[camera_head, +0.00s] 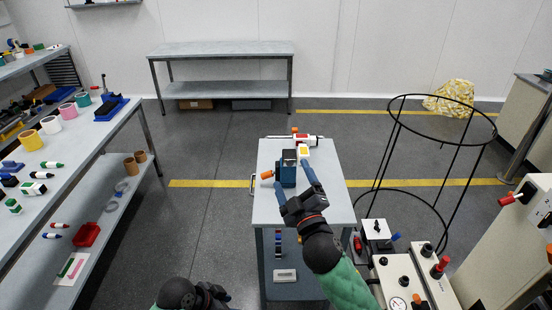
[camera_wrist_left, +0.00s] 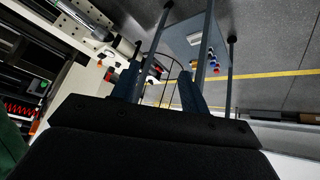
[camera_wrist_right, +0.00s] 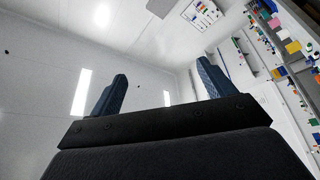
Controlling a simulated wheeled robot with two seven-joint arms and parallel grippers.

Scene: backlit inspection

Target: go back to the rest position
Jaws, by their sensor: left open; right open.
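My right gripper (camera_head: 293,174) is over the small grey table in the middle of the head view, its two blue fingers spread and nothing between them. In the right wrist view the same fingers (camera_wrist_right: 161,72) stand apart against the white wall and ceiling. My left gripper (camera_wrist_left: 160,82) shows in the left wrist view with its blue fingers apart and empty. In the head view only dark parts of my left wrist show at the bottom edge; its fingers cannot be made out there.
The small table (camera_head: 329,185) bears a blue device (camera_head: 286,171) close to my right gripper. A long workbench (camera_head: 87,138) with tape rolls stands left. A black ring stand (camera_head: 441,120) and a cream panel unit (camera_head: 388,268) stand right. Grey floor (camera_head: 205,215) is clear between bench and table.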

